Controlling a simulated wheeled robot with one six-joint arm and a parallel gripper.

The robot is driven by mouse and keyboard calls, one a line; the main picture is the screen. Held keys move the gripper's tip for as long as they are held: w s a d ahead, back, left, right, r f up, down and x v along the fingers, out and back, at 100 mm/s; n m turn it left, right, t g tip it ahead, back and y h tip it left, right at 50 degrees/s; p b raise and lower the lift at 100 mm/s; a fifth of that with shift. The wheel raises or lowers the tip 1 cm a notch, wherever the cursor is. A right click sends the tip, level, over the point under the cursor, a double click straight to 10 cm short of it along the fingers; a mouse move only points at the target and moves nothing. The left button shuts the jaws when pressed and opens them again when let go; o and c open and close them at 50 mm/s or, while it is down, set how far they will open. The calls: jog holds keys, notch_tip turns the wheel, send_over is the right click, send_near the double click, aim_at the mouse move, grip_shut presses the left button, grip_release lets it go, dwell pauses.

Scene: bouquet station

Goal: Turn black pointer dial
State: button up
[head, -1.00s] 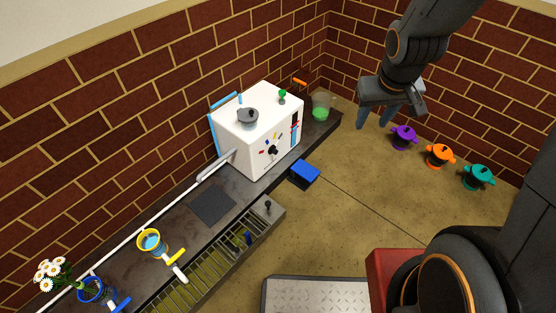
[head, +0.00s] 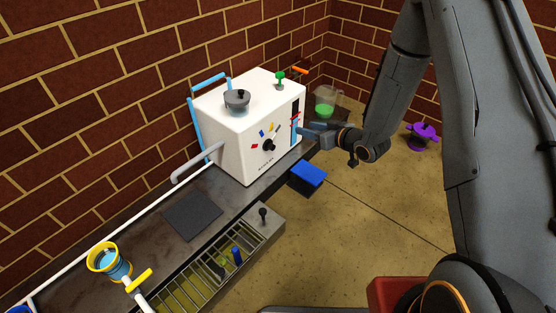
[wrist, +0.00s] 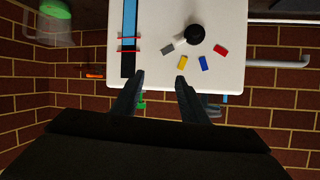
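The black pointer dial (head: 268,145) is on the front face of a white box (head: 225,130). In the wrist view the dial (wrist: 195,34) appears as a round black knob, with a pale strip running from it towards a grey mark (wrist: 168,49). Yellow (wrist: 185,62), blue (wrist: 203,63) and red (wrist: 220,50) marks also surround it. My gripper (head: 303,132) is in front of the box, right of the dial. In the wrist view its two fingers (wrist: 158,76) are apart with nothing between them. The dial is apart from the fingers.
A blue strip gauge (head: 295,128) with red markers is beside my gripper on the box. A grey lidded pot (head: 237,101) and a green knob (head: 280,79) are on top. A blue block (head: 307,177) juts out below. A clear container (head: 325,103) with green contents stands behind.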

aim_at(274, 148)
jog(key=s+a+f+n+y+b, duration=0.1)
jog(key=a+f+y+b, duration=0.1)
jog(key=f+y+b, duration=0.3)
jog(key=s+a+f+y+b, duration=0.1)
jog(key=a+f+b, duration=0.25)
jog(key=f, duration=0.45)
jog(key=b+x, duration=0.1)
jog(key=x, duration=0.1)
jog(key=b+x, duration=0.1)
jog(key=x, duration=0.1)
jog(key=b+x, duration=0.1)
jog(key=x, duration=0.2)
jog(key=shift+w+r, duration=0.1)
jog(key=shift+r, duration=0.15)
grip_shut()
